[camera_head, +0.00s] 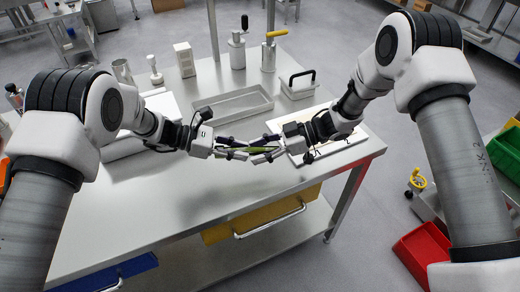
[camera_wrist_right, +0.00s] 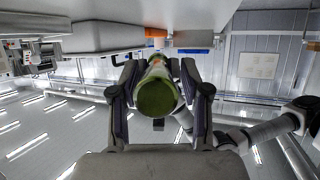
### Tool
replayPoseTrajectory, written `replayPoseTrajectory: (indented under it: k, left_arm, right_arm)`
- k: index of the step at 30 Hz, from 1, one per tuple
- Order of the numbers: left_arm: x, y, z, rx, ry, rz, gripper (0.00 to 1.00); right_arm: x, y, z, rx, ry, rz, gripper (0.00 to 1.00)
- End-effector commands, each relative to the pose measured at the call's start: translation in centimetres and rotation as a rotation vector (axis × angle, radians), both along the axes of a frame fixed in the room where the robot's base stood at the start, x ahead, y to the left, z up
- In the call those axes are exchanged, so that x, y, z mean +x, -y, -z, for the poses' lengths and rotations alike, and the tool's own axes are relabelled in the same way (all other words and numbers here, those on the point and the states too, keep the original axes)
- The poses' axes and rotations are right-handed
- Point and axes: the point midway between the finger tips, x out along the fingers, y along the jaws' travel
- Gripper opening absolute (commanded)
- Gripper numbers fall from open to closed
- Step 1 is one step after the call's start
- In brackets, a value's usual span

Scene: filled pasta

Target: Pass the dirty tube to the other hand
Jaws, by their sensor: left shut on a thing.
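The green tube (camera_head: 258,150) is between my two grippers, above the front part of the steel table. My left gripper (camera_head: 236,150) is shut on it from the left. My right gripper (camera_head: 266,149) faces it from the right, with its fingers spread on either side. In the right wrist view, the tube's round olive-green end (camera_wrist_right: 157,96) points at the camera between my right fingers (camera_wrist_right: 159,100). Narrow gaps show between the tube and these fingers. Any dirt on the tube is too small to tell.
The steel table (camera_head: 190,210) is clear at the front. A metal tray (camera_head: 233,105), a lidded press-like tool (camera_head: 298,85), a white board (camera_head: 335,150) and canisters (camera_head: 237,52) stand behind. A red bin (camera_head: 415,255) and green bins (camera_head: 503,155) are at the right.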

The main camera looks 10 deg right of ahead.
Motion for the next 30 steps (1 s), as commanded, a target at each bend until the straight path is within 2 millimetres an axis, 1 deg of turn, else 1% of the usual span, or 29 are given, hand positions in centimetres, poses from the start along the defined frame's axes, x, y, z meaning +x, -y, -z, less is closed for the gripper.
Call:
replayPoseTrajectory:
  k: [1, 3, 6, 7, 9, 17, 20, 23, 26, 30]
  left_arm:
    - [0.0, 0.0, 0.0, 0.0, 0.0, 0.0, 0.0]
    - [0.0, 0.0, 0.0, 0.0, 0.0, 0.0, 0.0]
    - [0.1, 0.0, 0.0, 0.0, 0.001, -0.001, 0.0]
    - [0.1, 0.0, 0.0, 0.0, 0.002, -0.001, 0.33]
    - [0.1, 0.0, 0.0, 0.0, 0.002, -0.001, 0.55]
    - [0.0, 0.0, 0.0, 0.0, 0.0, -0.001, 0.55]
    - [0.1, -0.4, -0.2, 0.0, 0.0, -0.001, 0.55]
    - [0.4, -1.8, -0.8, -0.002, 0.001, -0.004, 0.55]
    - [0.7, -3.9, -1.7, -0.002, 0.002, -0.005, 0.55]
    - [1.2, -7.3, -3.2, -0.002, 0.003, -0.004, 0.55]
  right_arm:
    - [0.0, 0.0, 0.0, 0.0, 0.0, 0.0, 0.2]
    - [0.0, 0.0, 0.0, 0.0, 0.0, 0.0, 0.0]
    - [0.0, 0.0, 0.0, 0.001, -0.001, -0.002, 0.0]
    - [0.0, 0.0, 0.0, 0.001, -0.001, -0.002, 0.0]
    - [-0.1, 0.0, 0.0, 0.001, -0.001, -0.002, 0.0]
    - [0.0, 0.0, 0.0, 0.001, 0.0, -0.001, 0.0]
    - [0.0, 0.0, -0.1, 0.0, 0.0, 0.0, 0.0]
    - [0.0, 0.0, -0.1, 0.001, 0.0, 0.0, 0.0]
    - [0.0, 0.0, -0.1, 0.0, 0.0, 0.0, 0.0]
    - [0.0, 0.0, 0.0, 0.0, 0.0, 0.0, 0.0]
